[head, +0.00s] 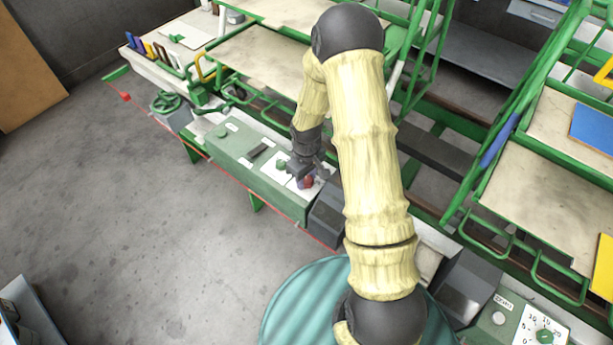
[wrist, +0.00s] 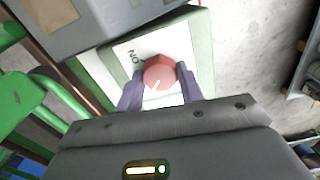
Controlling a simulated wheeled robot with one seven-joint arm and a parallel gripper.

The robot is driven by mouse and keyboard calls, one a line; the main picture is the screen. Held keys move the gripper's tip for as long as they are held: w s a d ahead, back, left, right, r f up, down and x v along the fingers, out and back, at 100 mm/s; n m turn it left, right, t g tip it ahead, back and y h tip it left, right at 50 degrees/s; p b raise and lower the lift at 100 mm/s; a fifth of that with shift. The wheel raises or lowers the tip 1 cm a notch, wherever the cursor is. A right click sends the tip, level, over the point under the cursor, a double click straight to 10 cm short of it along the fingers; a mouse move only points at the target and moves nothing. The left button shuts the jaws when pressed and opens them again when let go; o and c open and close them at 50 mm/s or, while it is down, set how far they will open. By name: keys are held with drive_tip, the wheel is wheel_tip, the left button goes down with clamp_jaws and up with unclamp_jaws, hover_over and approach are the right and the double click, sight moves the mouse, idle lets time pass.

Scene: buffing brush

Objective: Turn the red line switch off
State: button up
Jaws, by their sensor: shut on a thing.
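The red line switch (wrist: 159,74) is a round red knob with a pale pointer mark, set on a white plate (wrist: 150,52) with the letters "ON" beside it. In the wrist view the pale mark is on the knob's lower left part, away from the "ON" letters. My gripper (wrist: 160,88) has its two purple-grey fingers on either side of the knob and is shut on it. In the head view the red switch (head: 308,181) shows beside my gripper (head: 302,178), at the right end of the green control box, with the fingers partly hiding it.
The green control box (head: 232,150) also carries a green knob (head: 281,165). A dark grey box (head: 326,214) stands close to the right of the switch. Green-framed tables (head: 265,55) lie behind. Grey floor (head: 110,210) is open at left.

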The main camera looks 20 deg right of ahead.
sight(306, 181)
drive_tip(key=o, duration=1)
drive_tip(key=shift+r, duration=0.1)
wheel_tip(306, 181, up, 17)
drive_tip(key=shift+r, duration=0.15)
drive_tip(key=s+r+m+t, duration=0.1)
drive_tip(key=s+r+m, duration=0.1)
drive_tip(key=s, duration=0.5)
drive_tip(key=s+r+m+t+p, duration=0.1)
drive_tip(key=s+r+m, duration=0.2)
drive_tip(key=s, duration=0.4)
drive_tip(key=shift+s+m+t+p, duration=0.25)
drive_tip(key=shift+m+t+p, duration=0.05)
drive_tip(key=shift+m, duration=0.2)
